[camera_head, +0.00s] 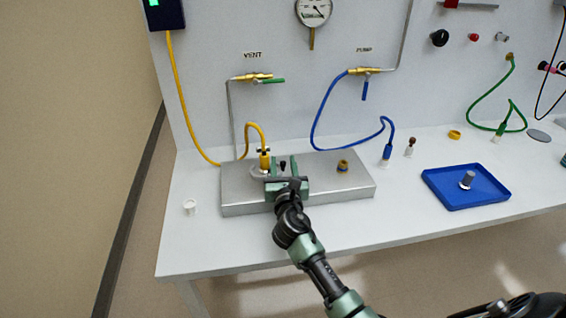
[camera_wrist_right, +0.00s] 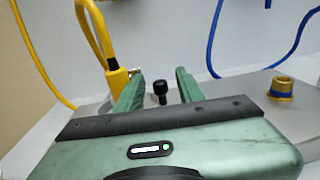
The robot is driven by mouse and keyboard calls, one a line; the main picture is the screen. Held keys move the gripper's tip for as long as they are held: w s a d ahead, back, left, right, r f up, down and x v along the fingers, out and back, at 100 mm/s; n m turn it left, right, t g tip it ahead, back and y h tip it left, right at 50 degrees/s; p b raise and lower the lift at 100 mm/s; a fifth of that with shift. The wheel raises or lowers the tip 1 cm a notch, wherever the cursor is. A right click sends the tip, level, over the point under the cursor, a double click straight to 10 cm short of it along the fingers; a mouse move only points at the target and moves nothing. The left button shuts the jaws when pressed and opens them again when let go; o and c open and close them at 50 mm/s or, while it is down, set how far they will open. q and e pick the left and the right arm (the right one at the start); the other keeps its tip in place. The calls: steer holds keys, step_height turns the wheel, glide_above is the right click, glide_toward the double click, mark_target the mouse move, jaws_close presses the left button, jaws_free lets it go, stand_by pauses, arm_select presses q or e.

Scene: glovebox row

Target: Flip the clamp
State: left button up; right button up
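The clamp (camera_head: 260,174) is a grey metal piece around the base of the yellow hose's fitting (camera_head: 264,160), on the left part of the metal block. Its end shows as a small metal bit beside the yellow fitting in the right wrist view (camera_wrist_right: 135,72). A black knob (camera_wrist_right: 160,87) stands upright between my right gripper's fingers; whether it belongs to the clamp I cannot tell. My right gripper (camera_head: 283,172) is open, its green fingers apart on either side of the knob, with no visible contact. The gripper body hides the lower parts. My left gripper is not in view.
The metal block (camera_head: 235,200) also carries a brass port with a blue band (camera_head: 343,166). A blue hose end (camera_head: 387,153) stands behind it. A blue tray (camera_head: 450,200) holding a grey cylinder lies right. A small white cup (camera_head: 190,206) stands left. The front table strip is clear.

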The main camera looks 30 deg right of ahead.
steer(key=shift+w+d, duration=0.1)
steer(key=shift+w, duration=0.2)
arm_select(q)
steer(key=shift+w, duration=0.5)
arm_select(e)
steer(key=shift+r, duration=0.1)
jaws_close()
steer(key=shift+r+y+p, duration=0.15)
steer(key=shift+y+p, duration=0.15)
steer(key=shift+p, duration=0.1)
steer(key=shift+w+d+r+n+t+y+p, duration=0.1)
steer(key=shift+w+n+t+y+p, duration=0.15)
steer(key=shift+n+y+p, duration=0.3)
steer(key=shift+w+r+n+t+y+p, duration=0.15)
steer(key=shift+n+t+y+p, duration=0.1)
steer(key=shift+n+y+p, duration=0.3)
steer(key=shift+w+f+n+y, duration=0.25)
steer(key=shift+n+y, duration=0.15)
steer(key=shift+y, duration=0.5)
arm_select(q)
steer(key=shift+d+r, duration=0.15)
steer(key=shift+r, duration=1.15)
arm_select(e)
steer(key=shift+w+a+f+n+y, duration=0.1)
steer(key=shift+w+a+n+y, duration=0.1)
steer(key=shift+n+y, duration=0.4)
steer(key=shift+w+a+f+n+y, duration=0.15)
steer(key=shift+n+y, duration=0.15)
steer(key=shift+y, duration=0.5)
steer(key=shift+r, duration=0.1)
